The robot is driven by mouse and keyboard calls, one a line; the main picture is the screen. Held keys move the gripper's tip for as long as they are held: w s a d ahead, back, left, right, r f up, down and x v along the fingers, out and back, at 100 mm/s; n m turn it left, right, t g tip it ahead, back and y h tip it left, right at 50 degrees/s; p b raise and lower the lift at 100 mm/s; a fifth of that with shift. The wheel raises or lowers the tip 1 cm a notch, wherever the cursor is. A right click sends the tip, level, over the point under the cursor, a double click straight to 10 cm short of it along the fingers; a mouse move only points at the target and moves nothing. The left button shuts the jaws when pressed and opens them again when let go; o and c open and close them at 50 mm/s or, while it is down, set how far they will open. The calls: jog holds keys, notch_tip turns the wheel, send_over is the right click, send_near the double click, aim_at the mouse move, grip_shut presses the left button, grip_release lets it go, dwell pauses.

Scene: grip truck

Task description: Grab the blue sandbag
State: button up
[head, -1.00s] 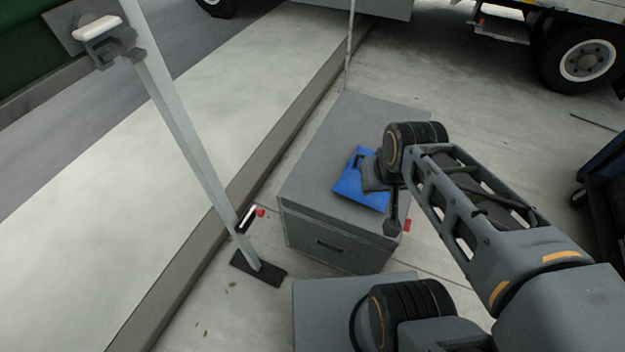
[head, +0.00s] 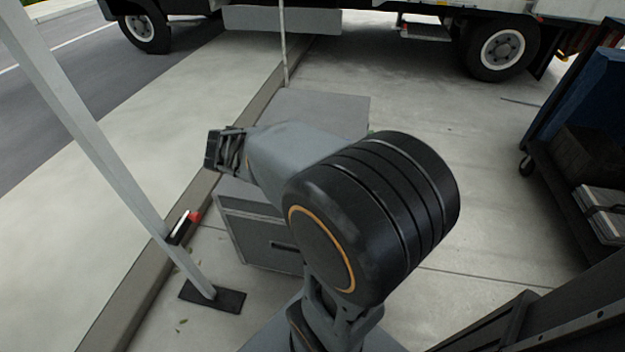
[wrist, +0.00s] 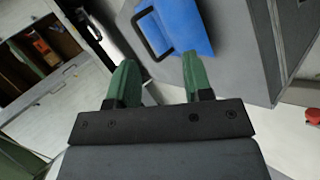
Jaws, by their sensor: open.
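The blue sandbag (wrist: 182,22) lies at the top of the wrist view, on the top of a grey case. Its black handle (wrist: 146,30) forms a loop at its left side. My gripper (wrist: 158,62) is open, its two green fingers apart and nothing between them. The right fingertip overlaps the lower edge of the bag in the picture; I cannot tell if it touches. The left fingertip is below the handle, apart from it in the picture. In the head view my arm hides the bag.
The grey case (head: 322,104) stands on the pavement, partly behind my arm. A slanted pale pole (head: 95,140) with a dark foot (head: 212,296) stands left of it. A dark cart (head: 570,190) is at the right. A truck (head: 500,50) is parked behind. Pavement between case and cart is clear.

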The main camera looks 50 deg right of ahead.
jog(key=w+d+f+h+b, duration=0.2)
jog(key=w+d+f+b, duration=0.1)
jog(key=b, duration=0.1)
jog(key=w+d+f+n+t+h+b, duration=0.1)
jog(key=w+d+f+h+b, duration=0.2)
jog(key=f+b, duration=0.1)
jog(key=w+d+f+t+h+b, duration=0.1)
jog(key=w+d+f+h+b, duration=0.1)
jog(key=w+d+f+b, duration=0.1)
jog(key=shift+w+f+n+h+b, duration=0.15)
jog(key=shift+f+n+h+b, duration=0.35)
jog(key=shift+b, duration=0.75)
jog(key=d+b, duration=0.1)
jog(key=d, duration=0.3)
jog(key=w+d+b, duration=0.1)
jog(key=d, duration=0.4)
jog(key=w+d, duration=0.1)
jog(key=d, duration=0.3)
jog(key=shift+d+b, duration=0.2)
jog(key=shift+b, duration=0.2)
jog(key=shift+c, duration=0.4)
grip_shut()
jog(key=shift+w+r, duration=0.1)
jog(key=shift+r, duration=0.2)
